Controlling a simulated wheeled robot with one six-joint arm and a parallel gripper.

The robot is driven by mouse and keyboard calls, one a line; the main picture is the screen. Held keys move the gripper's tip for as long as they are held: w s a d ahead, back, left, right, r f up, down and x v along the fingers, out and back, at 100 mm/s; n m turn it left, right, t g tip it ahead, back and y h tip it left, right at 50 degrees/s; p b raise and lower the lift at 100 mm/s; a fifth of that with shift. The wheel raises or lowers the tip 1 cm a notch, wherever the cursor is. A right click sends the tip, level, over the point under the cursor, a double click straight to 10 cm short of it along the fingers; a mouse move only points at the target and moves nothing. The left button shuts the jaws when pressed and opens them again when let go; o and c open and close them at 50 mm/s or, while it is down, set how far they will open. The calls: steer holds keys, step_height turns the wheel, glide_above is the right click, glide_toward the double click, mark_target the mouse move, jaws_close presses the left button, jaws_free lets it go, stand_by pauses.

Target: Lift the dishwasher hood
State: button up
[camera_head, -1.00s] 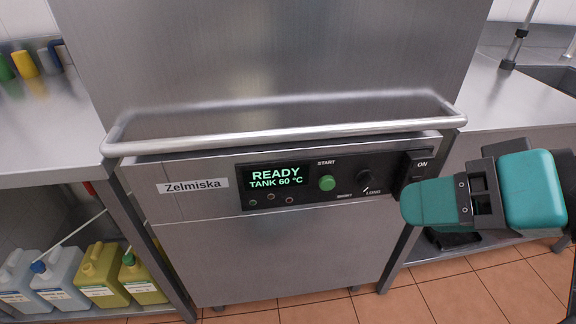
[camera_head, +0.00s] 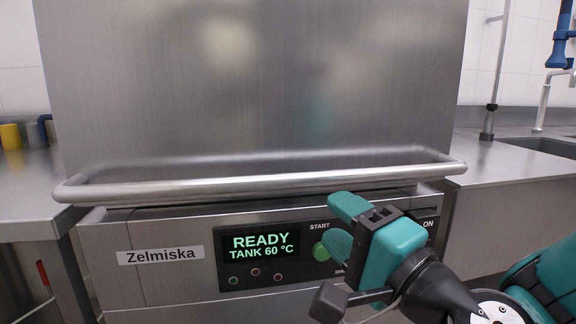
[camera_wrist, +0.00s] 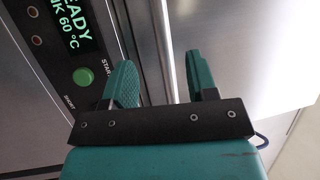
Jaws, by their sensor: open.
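The dishwasher hood (camera_head: 250,85) is a tall brushed-steel box, and it sits down on the machine. Its tubular handle (camera_head: 250,187) runs across the hood's lower front edge. My teal gripper (camera_head: 338,225) is in front of the control panel, with its upper finger just below the handle in the head view. The gripper is open and empty. In the wrist view, the handle (camera_wrist: 164,35) appears as a bright bar between the two fingers of my gripper (camera_wrist: 160,72). I cannot tell whether the fingertips reach around it; no contact shows.
The control panel (camera_head: 258,254) reads READY, TANK 60 °C, and its green start button (camera_head: 321,251) is partly behind my gripper. Steel counters flank the machine, the left one (camera_head: 28,190) and the right one (camera_head: 510,165). A sink and blue tap (camera_head: 560,50) are at right.

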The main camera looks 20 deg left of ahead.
mark_target(293, 181)
steer(key=p+x, duration=0.6)
steer(key=x, duration=0.1)
steer(key=p+x, duration=0.3)
steer(key=p, duration=0.1)
steer(key=shift+a+r, duration=0.25)
steer(key=shift+r, duration=0.1)
steer(key=shift+w+a+f+p, duration=0.15)
steer(key=shift+w+a+p, duration=0.5)
steer(key=shift+p, duration=0.15)
steer(key=shift+s, duration=0.1)
steer(key=shift+c, duration=0.3)
jaws_close()
